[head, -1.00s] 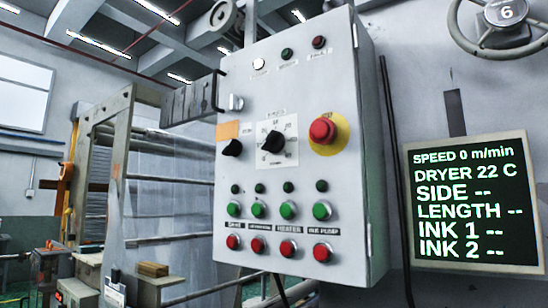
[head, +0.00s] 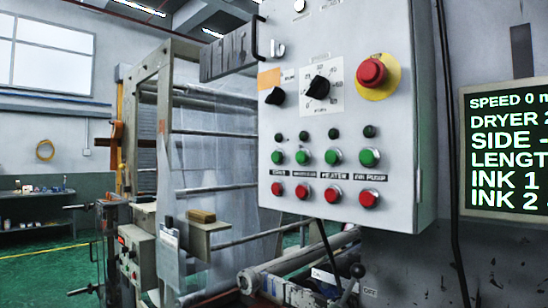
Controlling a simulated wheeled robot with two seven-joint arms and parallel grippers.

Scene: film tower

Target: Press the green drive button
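A grey control cabinet (head: 345,222) fills the upper right middle of the head view. Its lower face has a row of green buttons over a row of red buttons. The green drive button (head: 278,157) is leftmost in the green row, above a small label that is hard to read but seems to say DRIVE. The red button (head: 277,189) sits below it. A small dark lamp (head: 278,137) is above it and looks unlit. Neither of my grippers is in view.
A red emergency stop (head: 371,72) on a yellow disc and a black dial (head: 317,88) sit above the buttons. A display (head: 505,150) at right is partly cut off. A machine frame with rollers (head: 215,187) stands left of the cabinet. Green floor (head: 40,265) is open at lower left.

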